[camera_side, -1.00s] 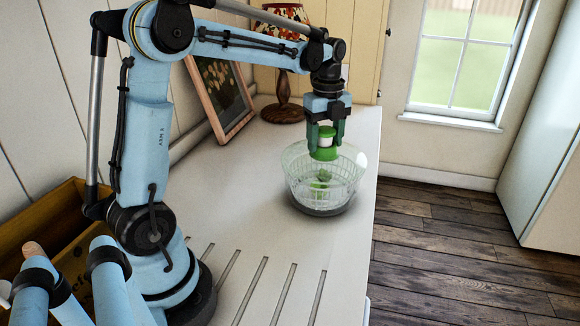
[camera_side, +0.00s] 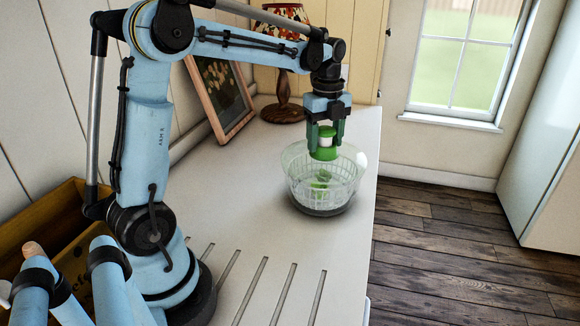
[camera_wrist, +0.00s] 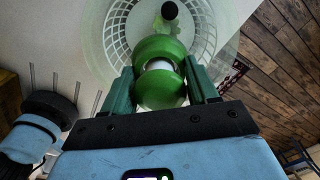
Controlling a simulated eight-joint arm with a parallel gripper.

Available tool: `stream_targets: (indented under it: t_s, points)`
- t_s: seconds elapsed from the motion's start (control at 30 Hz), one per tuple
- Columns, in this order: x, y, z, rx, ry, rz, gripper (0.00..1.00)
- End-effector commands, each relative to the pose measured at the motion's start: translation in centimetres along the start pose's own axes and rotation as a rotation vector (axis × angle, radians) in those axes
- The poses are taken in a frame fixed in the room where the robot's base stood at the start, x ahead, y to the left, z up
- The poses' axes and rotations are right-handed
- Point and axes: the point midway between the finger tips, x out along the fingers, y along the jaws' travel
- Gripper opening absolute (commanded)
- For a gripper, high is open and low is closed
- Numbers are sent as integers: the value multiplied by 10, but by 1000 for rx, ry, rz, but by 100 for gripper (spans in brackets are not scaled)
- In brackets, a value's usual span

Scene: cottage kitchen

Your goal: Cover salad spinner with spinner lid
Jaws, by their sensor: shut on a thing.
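The salad spinner (camera_side: 322,204) stands upright on the worktop, with a clear bowl, a white slatted basket and a dark base. It also shows beyond my gripper in the wrist view (camera_wrist: 112,42). The spinner lid (camera_side: 357,161) is clear and wide, with a green knob that has a white band; the knob also shows in the wrist view (camera_wrist: 160,92). My gripper (camera_side: 326,146) points down above the spinner, its green fingers shut on the lid's knob. The lid overlaps the bowl's rim in the side view; I cannot tell whether they touch.
A lamp (camera_side: 283,113) and a leaning picture frame (camera_side: 221,98) stand at the back of the worktop. A wooden crate (camera_side: 40,232) is at the left. Grooves cross the front of the worktop (camera_side: 240,225). Its right edge drops to the floor close beside the spinner.

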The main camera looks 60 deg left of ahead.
Motion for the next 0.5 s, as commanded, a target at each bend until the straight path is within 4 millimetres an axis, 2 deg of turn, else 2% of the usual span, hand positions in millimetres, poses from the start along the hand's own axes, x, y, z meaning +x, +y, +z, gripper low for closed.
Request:
stream_targets:
  t_s: [0.5]
  points:
    - [5,0,0,0,0,0,0]
